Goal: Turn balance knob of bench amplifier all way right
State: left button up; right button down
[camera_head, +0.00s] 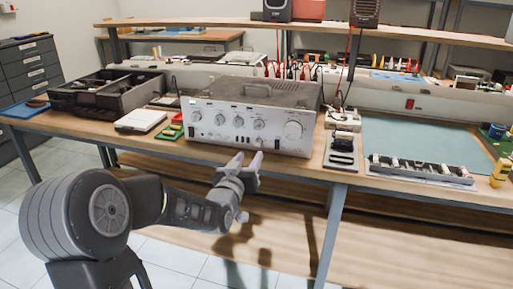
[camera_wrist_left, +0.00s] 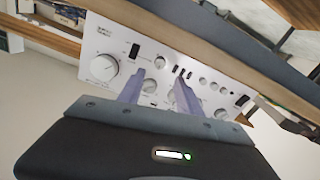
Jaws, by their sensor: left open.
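The bench amplifier (camera_head: 222,136) stands on the workbench with its silver front panel facing me. The panel carries a large knob (camera_head: 293,130) at the right and several smaller knobs, one of them upper middle (camera_head: 259,124). The labels are too small to read, so I cannot tell which knob is balance. My left gripper (camera_head: 248,159) is open, its two fingers pointing at the lower middle of the panel. In the left wrist view the fingers (camera_wrist_left: 159,80) are apart before the panel (camera_wrist_left: 118,38), with a small knob (camera_wrist_left: 150,86) between them. I cannot tell whether they touch it. My right gripper is not in view.
A black divided tray (camera_head: 88,103) and a white box (camera_head: 140,120) stand left of the amplifier. Small devices (camera_head: 341,143) stand close at its right. The workbench front edge (camera_head: 290,172) lies beneath my left gripper. A green mat (camera_head: 420,140) lies further right.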

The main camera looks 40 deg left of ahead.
aim_at(257, 143)
pick_arm(q)
jog(key=x, duration=0.7)
jog(key=shift+w, duration=0.1)
grip_shut()
dwell(0.3)
